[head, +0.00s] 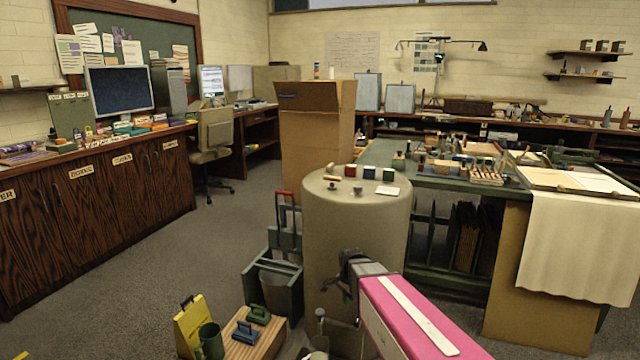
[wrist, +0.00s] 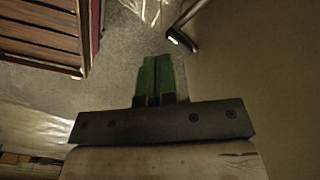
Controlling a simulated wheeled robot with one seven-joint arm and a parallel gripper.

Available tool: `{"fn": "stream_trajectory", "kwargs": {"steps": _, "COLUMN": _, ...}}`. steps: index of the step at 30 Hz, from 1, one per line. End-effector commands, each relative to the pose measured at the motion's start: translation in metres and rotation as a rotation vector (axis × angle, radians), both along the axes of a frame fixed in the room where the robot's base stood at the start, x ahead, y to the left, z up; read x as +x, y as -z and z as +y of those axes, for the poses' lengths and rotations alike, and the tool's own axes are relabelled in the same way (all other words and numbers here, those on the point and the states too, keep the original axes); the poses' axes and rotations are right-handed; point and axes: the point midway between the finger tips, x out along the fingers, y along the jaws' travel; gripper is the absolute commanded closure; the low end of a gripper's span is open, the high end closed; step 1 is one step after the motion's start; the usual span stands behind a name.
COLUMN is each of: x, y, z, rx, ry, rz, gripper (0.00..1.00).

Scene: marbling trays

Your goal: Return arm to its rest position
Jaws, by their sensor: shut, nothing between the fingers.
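In the head view my pink arm with a white stripe reaches in from the lower right. Its dark end is in front of the round beige stand (head: 345,235), below the stand's top. I cannot make out the fingers in the head view.
Small coloured blocks sit on the stand's top. A green workbench (head: 455,182) is to the right. A cardboard box (head: 312,130) stands behind. A wooden block (head: 250,340) and a yellow sign (head: 192,325) are at lower left. The floor (head: 160,265) at left is clear.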

Motion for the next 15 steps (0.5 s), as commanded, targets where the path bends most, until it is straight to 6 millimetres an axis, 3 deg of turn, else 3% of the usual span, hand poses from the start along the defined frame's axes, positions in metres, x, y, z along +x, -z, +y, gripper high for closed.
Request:
{"fn": "stream_trajectory", "kwargs": {"steps": 3, "x": -0.028, "y": -0.01, "z": -0.023, "rx": -0.001, "ry": -0.205, "rz": 0.0, "gripper": 1.0}}
{"fn": "stream_trajectory", "kwargs": {"steps": 15, "x": -0.095, "y": -0.033, "z": -0.078, "rx": -0.005, "ry": -0.864, "rz": -0.001, "gripper": 1.0}}
